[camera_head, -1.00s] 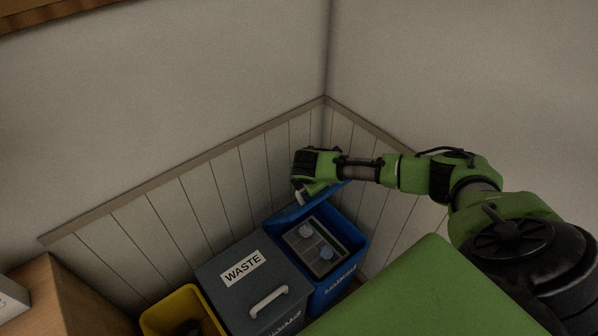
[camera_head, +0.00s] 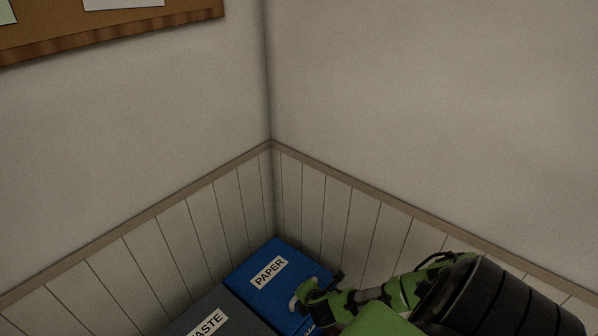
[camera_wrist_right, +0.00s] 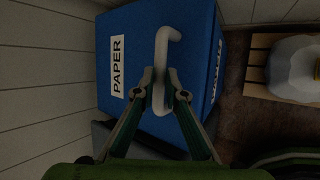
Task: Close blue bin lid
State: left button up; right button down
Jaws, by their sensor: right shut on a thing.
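The blue bin lid (camera_head: 288,257) lies flat and shut on the blue bin, with a PAPER label (camera_head: 269,272) on top. The lid (camera_wrist_right: 140,25) also shows in the right wrist view. Its white handle (camera_wrist_right: 163,50) stands up at the front edge. My right gripper (camera_wrist_right: 160,84) is shut on this handle, one finger on each side. In the head view my right gripper (camera_head: 304,293) is at the lid's front right edge. My left gripper is in neither current view.
The grey WASTE bin (camera_head: 190,314) stands beside the blue bin on the left. Panelled walls (camera_head: 330,205) meet behind the bins. In the right wrist view a wooden slatted thing (camera_wrist_right: 259,58) with a pale object (camera_wrist_right: 291,72) lies to the right.

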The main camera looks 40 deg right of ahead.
jog(key=shift+s+f, duration=0.2)
jog(key=shift+f, duration=0.35)
jog(key=shift+s+f, duration=0.15)
jog(key=shift+f, duration=0.35)
jog(key=shift+r, duration=0.4)
jog(key=c, duration=2)
grip_release()
jog(key=shift+d, duration=0.1)
jog(key=shift+c, duration=0.2)
jog(key=shift+r, duration=0.1)
jog(key=shift+s+a+r, duration=0.2)
jog(key=shift+s+r, duration=0.05)
jog(key=shift+r, duration=0.15)
jog(key=v, duration=1.1)
jog(key=shift+f, duration=0.2)
